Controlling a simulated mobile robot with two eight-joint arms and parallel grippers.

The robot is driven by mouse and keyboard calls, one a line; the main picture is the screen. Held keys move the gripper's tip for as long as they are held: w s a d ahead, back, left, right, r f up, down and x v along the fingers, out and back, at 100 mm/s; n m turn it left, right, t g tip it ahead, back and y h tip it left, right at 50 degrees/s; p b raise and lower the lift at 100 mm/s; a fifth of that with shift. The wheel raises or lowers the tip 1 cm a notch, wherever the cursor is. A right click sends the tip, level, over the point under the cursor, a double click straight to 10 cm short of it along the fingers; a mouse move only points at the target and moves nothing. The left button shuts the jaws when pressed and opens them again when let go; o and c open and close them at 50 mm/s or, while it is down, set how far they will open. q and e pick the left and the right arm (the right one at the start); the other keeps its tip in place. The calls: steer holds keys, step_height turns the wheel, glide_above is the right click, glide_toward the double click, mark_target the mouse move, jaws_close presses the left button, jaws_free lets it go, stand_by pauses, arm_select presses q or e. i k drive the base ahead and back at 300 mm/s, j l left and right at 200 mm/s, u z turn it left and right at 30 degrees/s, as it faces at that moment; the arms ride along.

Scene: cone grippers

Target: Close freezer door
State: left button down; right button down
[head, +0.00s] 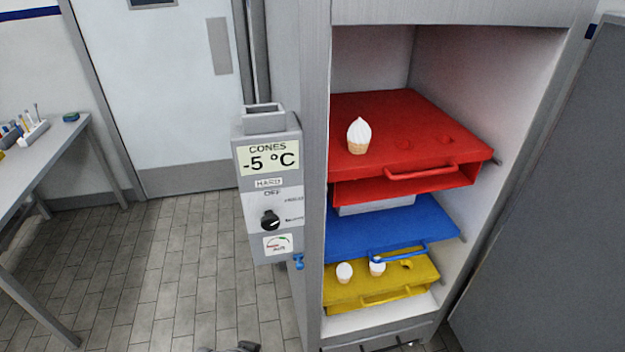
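The freezer (313,200) stands open at the centre right, and its inside shows. The freezer door (560,200) appears as a large dark grey panel at the right edge, swung wide open and apart from the opening. I cannot see a handle on it. Neither gripper can be made out. A small dark piece at the bottom edge, left of the freezer, is cut off by the frame, and I cannot tell what it is.
Inside are a red tray (420,110) with one cone (358,136), a blue tray (365,232) and a yellow tray (345,292) with two cones. A control box (268,190) is on the freezer's left side. A table (60,150) stands far left. Tiled floor lies clear between.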

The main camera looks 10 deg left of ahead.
mark_target(552, 276)
steer(key=u, duration=0.15)
steer(key=k+l+z, duration=0.3)
steer(key=l, duration=0.3)
steer(key=k+l+z, duration=0.15)
steer(key=k+l, duration=0.15)
steer(key=k+l+z, duration=0.1)
steer(key=l, duration=0.3)
steer(key=i+l+z, duration=0.1)
steer(key=i, duration=0.3)
